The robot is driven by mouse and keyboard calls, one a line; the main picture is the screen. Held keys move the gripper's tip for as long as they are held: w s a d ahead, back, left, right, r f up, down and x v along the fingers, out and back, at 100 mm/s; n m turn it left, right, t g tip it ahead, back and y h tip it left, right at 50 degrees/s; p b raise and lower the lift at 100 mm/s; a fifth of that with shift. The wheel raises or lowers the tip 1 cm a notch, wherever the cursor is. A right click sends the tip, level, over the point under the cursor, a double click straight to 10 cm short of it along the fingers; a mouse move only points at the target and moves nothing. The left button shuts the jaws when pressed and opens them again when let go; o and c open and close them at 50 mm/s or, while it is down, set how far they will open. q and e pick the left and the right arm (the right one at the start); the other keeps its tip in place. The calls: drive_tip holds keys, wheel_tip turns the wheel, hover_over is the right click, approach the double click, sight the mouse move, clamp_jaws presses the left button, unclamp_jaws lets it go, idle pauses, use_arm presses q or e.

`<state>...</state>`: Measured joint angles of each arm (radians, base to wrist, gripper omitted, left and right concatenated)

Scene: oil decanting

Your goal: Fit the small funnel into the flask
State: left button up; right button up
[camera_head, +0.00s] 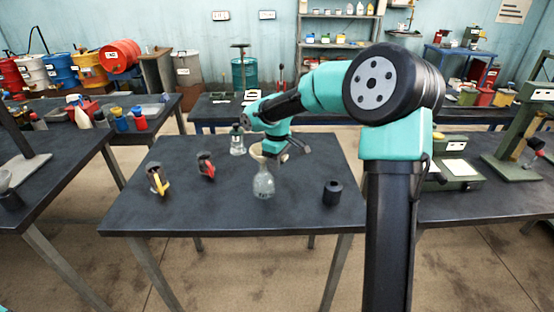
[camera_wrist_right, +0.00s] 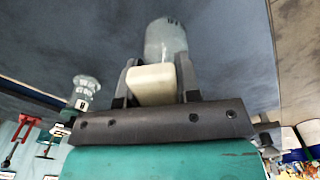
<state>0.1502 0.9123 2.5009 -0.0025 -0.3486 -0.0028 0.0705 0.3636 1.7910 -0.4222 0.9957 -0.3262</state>
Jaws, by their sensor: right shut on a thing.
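The clear glass flask (camera_head: 263,185) stands upright near the middle of the dark table; in the right wrist view it (camera_wrist_right: 165,40) shows beyond the fingers. My right gripper (camera_head: 272,152) is just above the flask and shut on the small cream funnel (camera_head: 257,153). In the right wrist view the cream funnel (camera_wrist_right: 152,84) sits between the two fingers (camera_wrist_right: 152,80). The funnel is over the flask's mouth in the head view. Whether its stem is inside the neck is hidden. My left gripper is not in view.
A clear bottle (camera_head: 237,142) stands behind and left of the flask. A red-and-black item (camera_head: 206,166) and a yellow-and-black item (camera_head: 158,179) are on the left. A black cup-like cylinder (camera_head: 332,192) is on the right. The table's front (camera_head: 230,218) is clear.

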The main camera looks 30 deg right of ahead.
drive_tip(key=shift+f, duration=0.45)
drive_tip(key=o, duration=1)
wheel_tip(320, 180, up, 17)
drive_tip(key=shift+r, duration=0.2)
drive_tip(key=shift+s, duration=0.1)
idle(0.9)
